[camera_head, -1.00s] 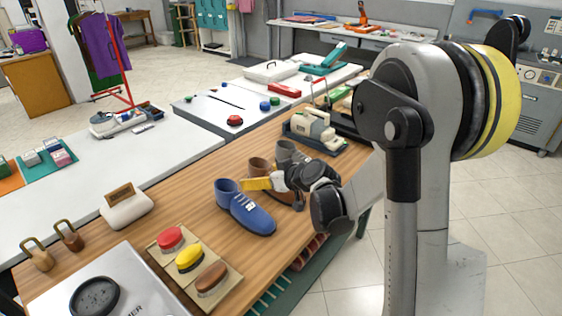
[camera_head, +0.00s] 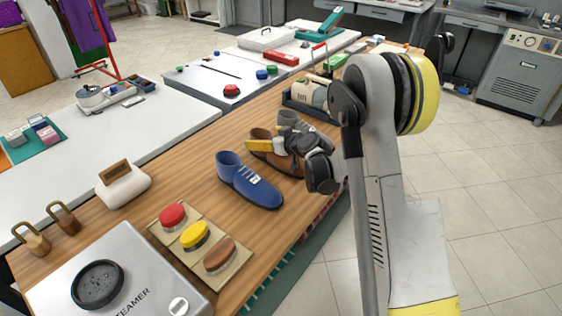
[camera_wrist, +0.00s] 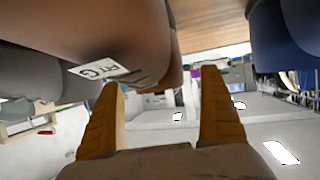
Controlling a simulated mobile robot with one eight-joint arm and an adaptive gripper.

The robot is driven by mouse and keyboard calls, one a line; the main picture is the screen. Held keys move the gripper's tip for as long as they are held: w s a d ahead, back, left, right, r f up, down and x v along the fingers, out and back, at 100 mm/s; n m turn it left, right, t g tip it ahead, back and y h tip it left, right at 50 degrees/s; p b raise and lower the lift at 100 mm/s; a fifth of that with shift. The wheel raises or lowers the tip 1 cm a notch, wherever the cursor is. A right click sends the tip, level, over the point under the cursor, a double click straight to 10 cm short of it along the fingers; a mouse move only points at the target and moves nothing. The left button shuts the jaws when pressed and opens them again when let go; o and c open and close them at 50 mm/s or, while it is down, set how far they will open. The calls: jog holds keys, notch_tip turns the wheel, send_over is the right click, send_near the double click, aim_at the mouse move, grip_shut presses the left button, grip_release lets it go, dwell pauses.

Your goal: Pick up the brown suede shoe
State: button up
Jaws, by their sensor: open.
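The brown suede shoe (camera_head: 291,168) stands on the wooden counter between a blue shoe (camera_head: 249,182) and a grey shoe (camera_head: 288,118). My gripper (camera_head: 257,144) is open over it and hides much of its middle. In the wrist view the brown shoe (camera_wrist: 100,35) fills the upper left, with a white tag on it. The fingers of my gripper (camera_wrist: 160,90) are apart; the left fingertip overlaps the shoe's edge and the right one is in the gap toward the blue shoe (camera_wrist: 290,40). I cannot tell whether they touch the shoe.
A tray with red, yellow and brown brushes (camera_head: 163,229) lies in front, beside a steamer (camera_head: 150,292). A beige machine (camera_head: 309,92) stands behind the shoes.

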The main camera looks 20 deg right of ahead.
jog(key=shift+x, duration=1.05)
jog(key=c, duration=1.5)
jog(key=shift+r, duration=0.1)
